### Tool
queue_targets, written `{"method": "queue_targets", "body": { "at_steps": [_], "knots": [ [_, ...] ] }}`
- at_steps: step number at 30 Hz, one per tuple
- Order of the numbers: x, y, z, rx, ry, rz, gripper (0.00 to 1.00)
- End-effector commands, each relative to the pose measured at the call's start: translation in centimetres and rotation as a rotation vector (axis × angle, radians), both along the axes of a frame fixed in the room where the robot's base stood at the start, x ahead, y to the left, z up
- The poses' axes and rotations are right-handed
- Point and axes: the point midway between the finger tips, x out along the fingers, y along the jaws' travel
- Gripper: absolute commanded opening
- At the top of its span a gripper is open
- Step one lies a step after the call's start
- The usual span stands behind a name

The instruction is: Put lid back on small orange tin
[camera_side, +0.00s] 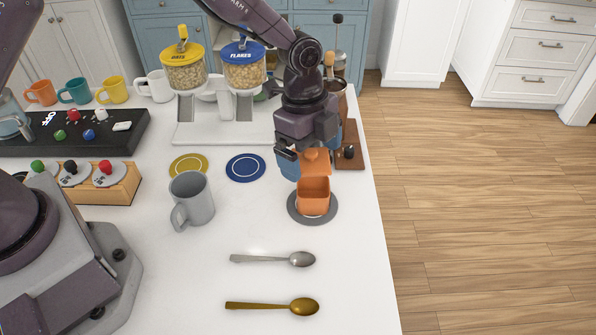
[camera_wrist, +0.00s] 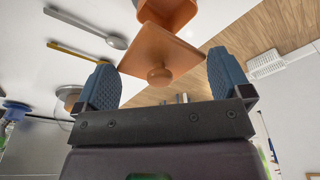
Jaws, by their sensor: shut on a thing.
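The small orange tin (camera_side: 313,197) stands upright and open on a round grey mat (camera_side: 328,218) near the right part of the counter. Its orange lid (camera_side: 320,168), square with a round knob, is above the tin's back side and apart from the mat. My gripper (camera_side: 301,166) is shut on the lid, with the fingers wide apart at its opposite sides. In the wrist view, the lid (camera_wrist: 155,45) spans between the blue finger pads of my gripper (camera_wrist: 163,80), knob toward the palm. Part of the tin (camera_wrist: 175,12) shows beyond the lid. Whether they touch is unclear.
A grey mug (camera_side: 191,203) stands left of the tin. A silver spoon (camera_side: 275,259) and a gold spoon (camera_side: 275,306) lie in front. Blue (camera_side: 246,168) and yellow (camera_side: 189,165) coasters lie behind. A cereal dispenser (camera_side: 215,130) stands farther back. The counter's right edge is close.

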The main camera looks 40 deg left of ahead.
Motion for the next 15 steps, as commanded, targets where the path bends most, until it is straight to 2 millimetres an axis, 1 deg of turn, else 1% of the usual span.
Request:
{"method": "queue_targets", "body": {
  "at_steps": [1,3,5,11,15],
  "knots": [
    [0.7,0.1,0.2,0.0,-0.003,-0.008,0.73],
    [1.3,0.1,0.6,0.002,-0.008,-0.026,0.73],
    [1.2,0.2,0.5,0.006,-0.002,-0.04,0.73],
    [1.1,0.2,-0.9,0.007,0.001,-0.047,0.73],
    [1.1,0.2,-2.4,0.008,0.001,-0.047,0.73]
  ]
}}
